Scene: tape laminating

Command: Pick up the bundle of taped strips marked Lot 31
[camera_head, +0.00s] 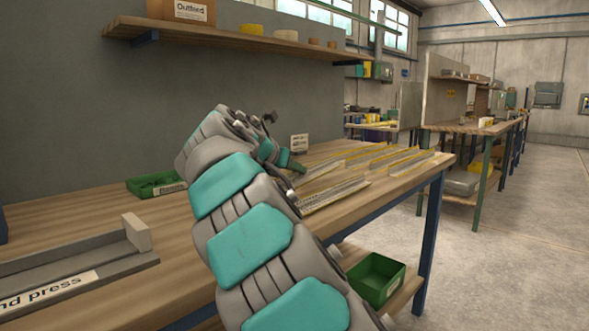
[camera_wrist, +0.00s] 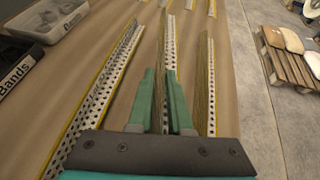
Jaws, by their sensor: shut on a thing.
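In the wrist view my gripper (camera_wrist: 160,76) has its two green fingers closed around a long perforated strip bundle (camera_wrist: 169,45) with a brown edge. It stands between two similar bundles, one on the left (camera_wrist: 106,85) and one on the right (camera_wrist: 207,80). No lot mark is readable on any of them. In the head view my gripper (camera_head: 291,165) is low over the workbench (camera_head: 240,208), partly hidden by my own arm. A near strip bundle (camera_head: 334,195) lies in front of it, and more strips (camera_head: 408,161) lie to the right. I cannot tell whether the held bundle touches the bench.
A small sign (camera_head: 299,143) stands behind the strips. A green tray (camera_head: 152,186) and a press (camera_head: 75,275) are on the left of the bench. A green bin (camera_head: 377,278) sits below.

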